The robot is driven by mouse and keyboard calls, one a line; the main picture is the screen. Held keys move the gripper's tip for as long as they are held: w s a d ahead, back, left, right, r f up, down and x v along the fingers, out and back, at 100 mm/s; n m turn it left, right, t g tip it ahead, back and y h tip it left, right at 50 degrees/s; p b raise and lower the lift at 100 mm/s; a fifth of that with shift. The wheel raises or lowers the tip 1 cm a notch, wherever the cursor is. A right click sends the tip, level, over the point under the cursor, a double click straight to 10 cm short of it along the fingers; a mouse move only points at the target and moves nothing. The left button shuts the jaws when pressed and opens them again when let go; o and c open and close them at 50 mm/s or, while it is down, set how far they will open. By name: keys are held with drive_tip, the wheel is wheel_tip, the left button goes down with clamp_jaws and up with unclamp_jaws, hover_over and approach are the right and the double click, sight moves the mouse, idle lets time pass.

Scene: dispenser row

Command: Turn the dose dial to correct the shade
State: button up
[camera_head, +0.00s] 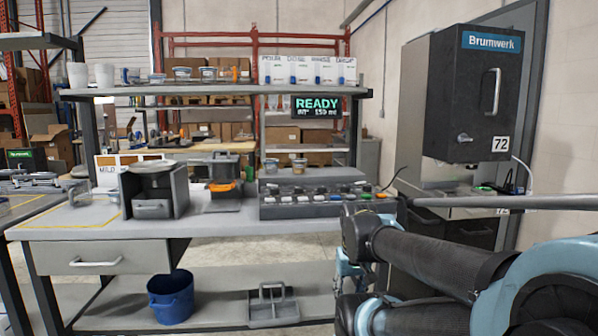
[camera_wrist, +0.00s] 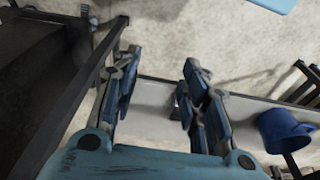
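A dark sloped control panel (camera_head: 315,206) on the workbench carries rows of small pale, dark and coloured controls. Which of them is the dose dial is too small to tell. A display (camera_head: 317,105) above it reads "READY" with a smaller line that seems to include "150 ml". A card with brown and white swatches (camera_head: 130,163), lettered "MILD", stands at the left of the bench. My gripper (camera_wrist: 160,65) is open and empty, over the floor and lower shelf. In the head view my arm is right of the panel, and the gripper is not clearly visible.
The workbench (camera_head: 75,222) also holds a grey machine (camera_head: 153,190) and a black-and-orange device (camera_head: 224,184). Below are a blue bucket (camera_head: 171,297) and a grey caddy (camera_head: 273,304). A dark Brumwerk cabinet (camera_head: 468,100) and a horizontal bar (camera_head: 500,202) are at the right.

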drive_tip(key=shift+o, duration=0.6)
drive_tip(key=shift+o, duration=0.5)
drive_tip(key=shift+s+r, duration=0.25)
wheel_tip(320, 180, up, 39)
drive_tip(key=n+g, duration=0.2)
drive_tip(key=n, duration=1.6)
hover_over(275, 189)
wheel_tip(275, 189, down, 18)
drive_tip(key=shift+w+a+r, duration=0.1)
drive_tip(key=shift+w+r, duration=0.05)
drive_tip(key=shift+r, duration=0.1)
drive_tip(key=c, duration=1.1)
